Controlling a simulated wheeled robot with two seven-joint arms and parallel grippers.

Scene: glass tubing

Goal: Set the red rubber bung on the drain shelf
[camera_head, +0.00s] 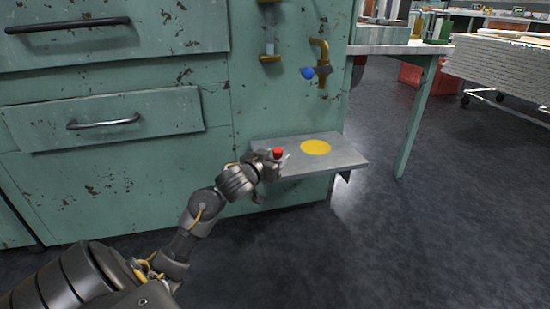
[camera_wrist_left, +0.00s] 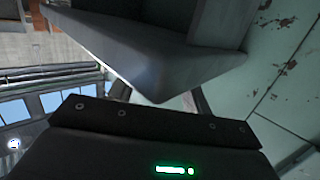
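The red rubber bung (camera_head: 277,153) is a small red piece at the fingertips of my left gripper (camera_head: 281,160) in the head view. It looks upright, over the left end of the drain shelf (camera_head: 341,153). The fingers appear closed around it. Whether its base touches the shelf cannot be told. The shelf is a grey slab with a yellow disc (camera_head: 316,148) on top. In the left wrist view, the fingers (camera_wrist_left: 160,97) stand apart, and the shelf (camera_wrist_left: 155,62) hides their tips and the bung. My right gripper is out of view.
Drawers with dark handles are on the left. A green table leg (camera_head: 416,120) stands right of the shelf. The dark floor in front is clear.

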